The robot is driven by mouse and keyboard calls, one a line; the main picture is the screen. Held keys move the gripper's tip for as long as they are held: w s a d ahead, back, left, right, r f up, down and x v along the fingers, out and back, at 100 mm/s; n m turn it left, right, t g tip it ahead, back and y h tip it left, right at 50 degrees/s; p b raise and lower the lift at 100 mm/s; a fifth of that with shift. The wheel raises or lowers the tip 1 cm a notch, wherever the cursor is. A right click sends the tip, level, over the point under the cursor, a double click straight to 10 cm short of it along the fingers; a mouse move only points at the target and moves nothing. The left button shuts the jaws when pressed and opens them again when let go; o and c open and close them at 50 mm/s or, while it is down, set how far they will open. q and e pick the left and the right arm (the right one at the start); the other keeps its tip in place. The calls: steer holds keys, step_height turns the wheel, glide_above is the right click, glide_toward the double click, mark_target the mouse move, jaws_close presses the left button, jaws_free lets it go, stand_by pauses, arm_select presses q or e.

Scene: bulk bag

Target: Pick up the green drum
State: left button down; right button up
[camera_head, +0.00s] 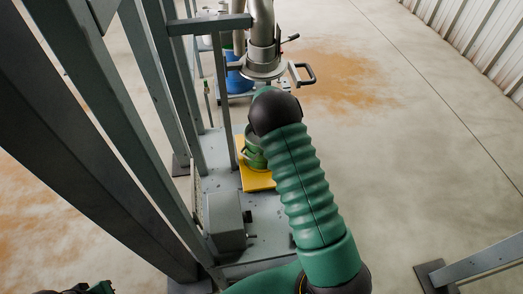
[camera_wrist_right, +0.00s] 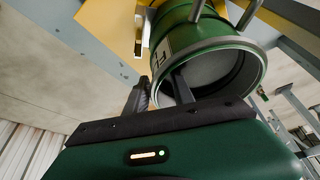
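The green drum (camera_head: 255,152) stands on a yellow plate (camera_head: 258,181) in the head view, partly hidden behind my right arm. In the right wrist view the drum (camera_wrist_right: 183,40) is close, with its round open rim facing the camera and a white label on its side. My right gripper (camera_wrist_right: 162,85) is at the rim with its two dark fingers apart. One finger shows outside the drum wall and the other over the opening, with the rim between them. I cannot tell whether they touch it. Only a green and black bit of my left arm shows at the bottom left.
A grey steel frame (camera_head: 130,110) rises on the left, close to the drum. A grey box (camera_head: 226,222) sits on the platform in front. A metal spout with a handle (camera_head: 264,60) hangs beyond the drum, near a blue drum (camera_head: 238,80).

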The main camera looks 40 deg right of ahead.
steer(key=shift+w+d+f, duration=0.2)
steer(key=shift+d+f, duration=0.2)
steer(key=shift+f, duration=0.2)
steer(key=shift+w+d+f, duration=0.15)
steer(key=shift+d+f, duration=0.2)
steer(key=shift+f, duration=0.2)
steer(key=shift+s+a+r, duration=0.1)
steer(key=shift+a+r, duration=0.25)
steer(key=shift+a, duration=0.1)
jaws_close()
steer(key=shift+s+d+f, duration=0.1)
steer(key=shift+d, duration=0.05)
